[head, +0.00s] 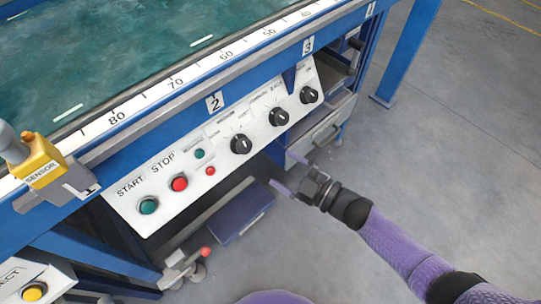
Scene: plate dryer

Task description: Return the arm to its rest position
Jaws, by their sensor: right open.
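My right arm comes in from the lower right, with a purple sleeve and black joints. My right gripper (288,172) is open, with its two thin purple fingers spread and nothing visible between them. It shows below the white control panel (223,172), near the drawers under the machine. I cannot tell whether it touches anything. My left gripper is not in view.
The panel carries a green START button (148,205), a red STOP button (179,183) and several black knobs. A yellow sensor (43,163) sits on the ruler edge at left. A blue drawer (243,212) is below. The grey floor (440,150) at right is clear.

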